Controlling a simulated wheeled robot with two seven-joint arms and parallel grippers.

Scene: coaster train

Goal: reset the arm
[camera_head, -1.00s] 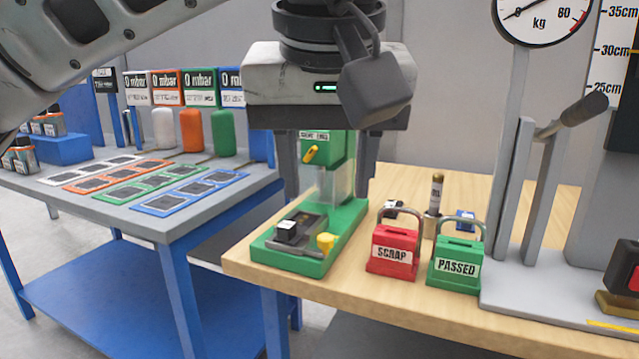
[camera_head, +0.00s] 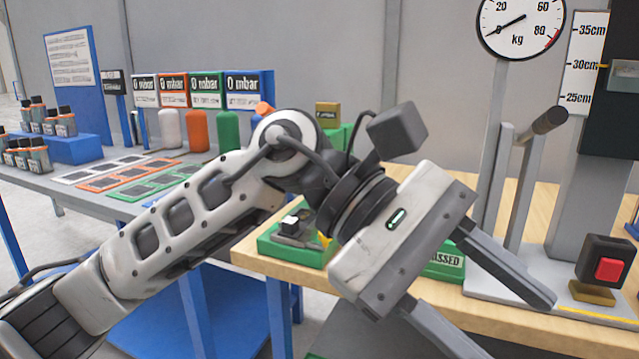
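My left arm comes in from the lower left, across the front of the two tables. Its gripper (camera_head: 512,328) points to the lower right, in front of the wooden table's front edge. The two dark fingers are spread wide apart, and nothing shows between them. The arm and gripper hide most of the green test fixture (camera_head: 275,247), the red SCRAP box and much of the green PASSED box (camera_head: 446,266). My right gripper is not in view.
The wooden table (camera_head: 580,325) carries a grey press stand with a lever (camera_head: 545,123) and a red button box (camera_head: 606,268) at right. A dial scale (camera_head: 520,25) stands behind. At left, a grey table (camera_head: 85,208) holds coloured trays, bottles and mbar signs.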

